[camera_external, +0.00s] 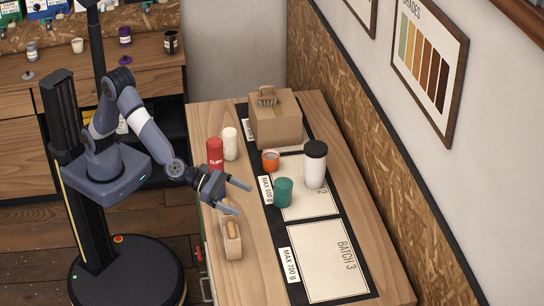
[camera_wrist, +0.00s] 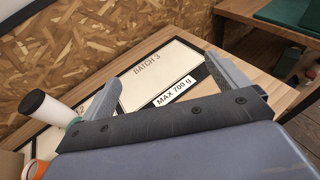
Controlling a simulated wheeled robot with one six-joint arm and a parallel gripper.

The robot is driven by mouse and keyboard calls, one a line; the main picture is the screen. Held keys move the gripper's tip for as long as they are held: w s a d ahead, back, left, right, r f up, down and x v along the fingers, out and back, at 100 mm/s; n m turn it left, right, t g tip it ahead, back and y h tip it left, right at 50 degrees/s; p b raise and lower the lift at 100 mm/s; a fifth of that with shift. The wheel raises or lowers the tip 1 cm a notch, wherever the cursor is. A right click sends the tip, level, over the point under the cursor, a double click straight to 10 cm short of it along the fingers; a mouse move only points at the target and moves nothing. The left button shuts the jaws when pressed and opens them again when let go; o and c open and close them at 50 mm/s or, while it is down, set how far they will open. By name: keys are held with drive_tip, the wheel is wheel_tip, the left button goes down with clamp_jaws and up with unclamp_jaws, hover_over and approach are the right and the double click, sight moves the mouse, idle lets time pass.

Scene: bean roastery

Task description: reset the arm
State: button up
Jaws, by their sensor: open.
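My gripper (camera_external: 238,198) is open and empty. It hangs above the left edge of the wooden table (camera_external: 376,278), and my arm reaches to it from the left. In the wrist view the spread fingers of my gripper (camera_wrist: 237,78) show with the table's marked mat behind them and nothing between them. A small tan wooden object (camera_external: 232,240) stands on the table just below my gripper in the external view. I cannot tell the exact gap between them.
A cardboard box (camera_external: 275,122), red can (camera_external: 215,154), white can (camera_external: 230,144), orange cup (camera_external: 270,160), teal cup (camera_external: 283,192) and white cup with black lid (camera_external: 315,166) stand on the table. The BATCH 3 panel (camera_external: 328,262) is clear. A wall runs along the right.

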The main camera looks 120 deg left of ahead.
drive_tip(key=s+d+f+p, duration=0.1)
drive_tip(key=s+d+f, duration=0.1)
drive_tip(key=s+d, duration=0.3)
drive_tip(key=shift+s+f, duration=0.15)
drive_tip(key=shift+s, duration=1.35)
